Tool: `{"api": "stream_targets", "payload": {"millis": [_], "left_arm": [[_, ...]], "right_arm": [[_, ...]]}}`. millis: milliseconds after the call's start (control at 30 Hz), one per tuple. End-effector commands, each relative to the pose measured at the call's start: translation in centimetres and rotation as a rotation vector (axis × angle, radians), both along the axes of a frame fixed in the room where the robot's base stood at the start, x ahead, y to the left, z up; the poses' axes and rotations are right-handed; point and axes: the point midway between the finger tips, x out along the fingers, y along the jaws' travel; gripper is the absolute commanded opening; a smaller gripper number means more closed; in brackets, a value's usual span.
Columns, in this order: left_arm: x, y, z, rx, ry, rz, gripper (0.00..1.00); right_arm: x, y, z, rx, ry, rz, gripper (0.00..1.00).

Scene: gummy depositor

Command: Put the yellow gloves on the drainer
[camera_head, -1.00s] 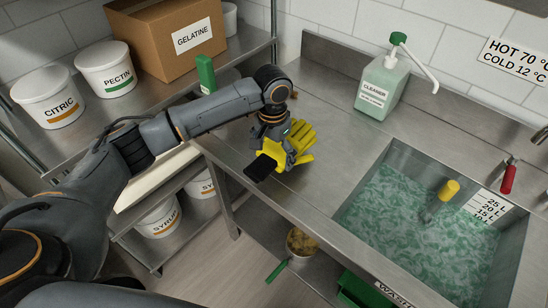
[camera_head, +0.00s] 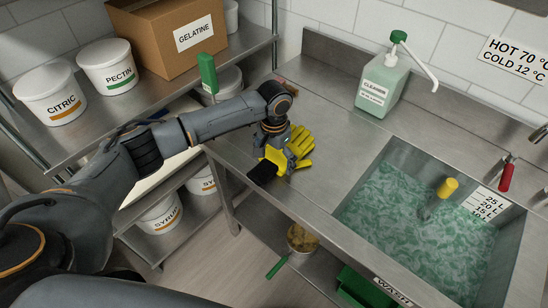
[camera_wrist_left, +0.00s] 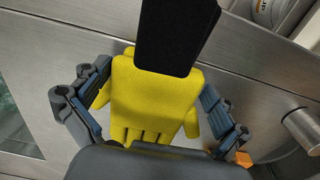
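The yellow gloves (camera_head: 301,141) lie on the steel counter left of the sink, with yellow fingers pointing away and a black cuff (camera_head: 263,173) toward the counter's front edge. My left gripper (camera_head: 284,156) is low over them. In the left wrist view, the gloves (camera_wrist_left: 150,95) lie between the two spread fingers of the gripper (camera_wrist_left: 158,130), one finger on each side. Part of the gloves' fingers is hidden by the gripper body. I cannot tell whether the fingers touch them. My right gripper is not in view. I cannot make out a drainer.
The sink (camera_head: 364,186) holds greenish water and a yellow-topped object (camera_head: 448,189). A cleaner bottle (camera_head: 381,85) stands behind it. A shelf at left carries a citric tub (camera_head: 52,93), a pectin tub (camera_head: 107,66) and a gelatine box (camera_head: 160,35). Counter between gloves and sink is clear.

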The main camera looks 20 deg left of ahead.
Motion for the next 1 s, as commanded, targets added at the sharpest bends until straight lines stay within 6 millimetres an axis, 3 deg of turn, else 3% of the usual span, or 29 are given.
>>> {"api": "stream_targets", "payload": {"millis": [367, 467, 800, 1000], "left_arm": [[0.1, 0.0, 0.6, 0.000, -0.002, -0.001, 1.00], [0.1, 0.0, 1.9, -0.001, -0.003, -0.001, 1.00], [0.1, 0.0, 9.1, -0.001, -0.005, -0.001, 1.00], [0.0, 0.0, 11.6, 0.000, -0.001, 0.000, 1.00]], "right_arm": [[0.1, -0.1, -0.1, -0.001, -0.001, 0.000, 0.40], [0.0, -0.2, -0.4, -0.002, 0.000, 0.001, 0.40], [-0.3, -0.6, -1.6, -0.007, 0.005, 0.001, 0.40], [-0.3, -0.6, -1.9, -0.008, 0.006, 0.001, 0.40]]}}
